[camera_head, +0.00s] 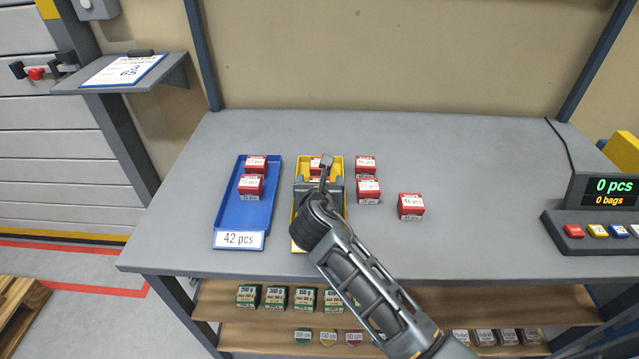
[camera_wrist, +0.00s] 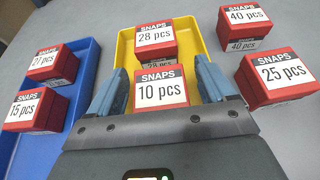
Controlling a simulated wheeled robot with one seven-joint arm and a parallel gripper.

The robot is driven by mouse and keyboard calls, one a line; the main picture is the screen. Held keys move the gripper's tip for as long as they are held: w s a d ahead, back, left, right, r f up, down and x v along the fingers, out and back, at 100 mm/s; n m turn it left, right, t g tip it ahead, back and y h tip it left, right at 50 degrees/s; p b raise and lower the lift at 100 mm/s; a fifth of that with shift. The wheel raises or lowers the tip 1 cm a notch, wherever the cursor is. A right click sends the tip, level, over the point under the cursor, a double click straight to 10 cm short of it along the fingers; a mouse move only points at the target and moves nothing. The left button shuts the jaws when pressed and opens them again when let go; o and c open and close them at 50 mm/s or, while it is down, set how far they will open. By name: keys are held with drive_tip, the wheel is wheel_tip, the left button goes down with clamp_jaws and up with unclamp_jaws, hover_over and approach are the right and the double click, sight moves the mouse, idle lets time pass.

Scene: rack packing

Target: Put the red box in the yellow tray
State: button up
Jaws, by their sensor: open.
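Several small red boxes marked SNAPS are in view. The yellow tray (camera_head: 338,162) stands mid-table, partly hidden by my arm. In the wrist view, a red box marked 28 pcs (camera_wrist: 155,37) is in the yellow tray (camera_wrist: 116,48), toward its far end. A red box marked 10 pcs (camera_wrist: 162,92) is between the fingers of my gripper (camera_wrist: 161,66), in front of the 28 pcs box. My gripper is open, with one finger on each side of that box. Its base is hidden, and I cannot tell whether the fingers touch it.
A blue tray (camera_head: 262,200) labelled 42 pcs holds red boxes marked 27 pcs (camera_wrist: 50,64) and 15 pcs (camera_wrist: 34,110). Right of the yellow tray are boxes marked 40 pcs (camera_wrist: 243,26) and 25 pcs (camera_wrist: 277,75), and another red box (camera_head: 411,206). A counter display (camera_head: 608,191) stands far right.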

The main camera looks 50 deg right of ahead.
drive_tip(key=v, duration=1.2)
drive_tip(key=shift+w, duration=0.1)
